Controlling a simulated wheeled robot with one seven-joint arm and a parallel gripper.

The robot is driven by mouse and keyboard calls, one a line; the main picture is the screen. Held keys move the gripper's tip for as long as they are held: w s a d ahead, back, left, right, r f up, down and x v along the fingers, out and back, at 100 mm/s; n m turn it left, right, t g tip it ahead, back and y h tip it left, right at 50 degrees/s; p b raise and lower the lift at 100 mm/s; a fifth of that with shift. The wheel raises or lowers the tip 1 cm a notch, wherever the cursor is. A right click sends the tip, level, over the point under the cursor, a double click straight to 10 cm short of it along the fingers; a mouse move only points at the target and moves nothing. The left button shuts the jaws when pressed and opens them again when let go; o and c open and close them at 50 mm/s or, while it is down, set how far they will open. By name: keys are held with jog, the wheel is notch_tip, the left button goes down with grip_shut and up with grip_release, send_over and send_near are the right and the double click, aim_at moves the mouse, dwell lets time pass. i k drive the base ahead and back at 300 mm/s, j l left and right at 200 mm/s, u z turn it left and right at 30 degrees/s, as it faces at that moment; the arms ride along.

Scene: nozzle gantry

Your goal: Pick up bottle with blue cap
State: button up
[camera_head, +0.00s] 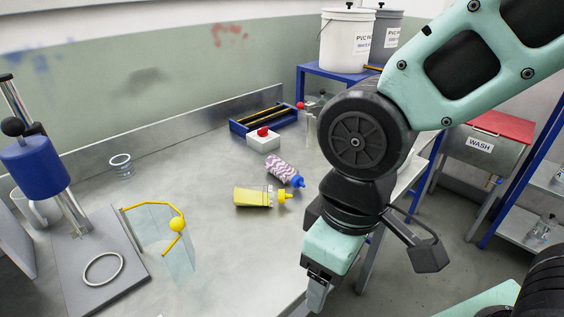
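The bottle with the blue cap (282,168) lies on its side on the grey metal table. Its body has a purple and white wavy pattern, and its blue nozzle cap points to the lower right. A yellow bottle with a yellow cap (256,197) lies just below it in the picture, also on its side. My gripper (317,297) hangs near the table's front right edge, apart from both bottles and lower in the picture. A finger shows pointing down; whether the gripper is open or shut is unclear.
A clear shield with a yellow frame (168,240) and a blue-topped press (38,168) stand at left.

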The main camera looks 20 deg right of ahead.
aim_at(281, 170)
jog(key=i+l+u, duration=0.1)
jog(key=u, duration=0.35)
jog(key=l+u, duration=0.3)
jog(key=u, duration=0.15)
jog(key=l+u, duration=0.25)
jog(key=u, duration=0.2)
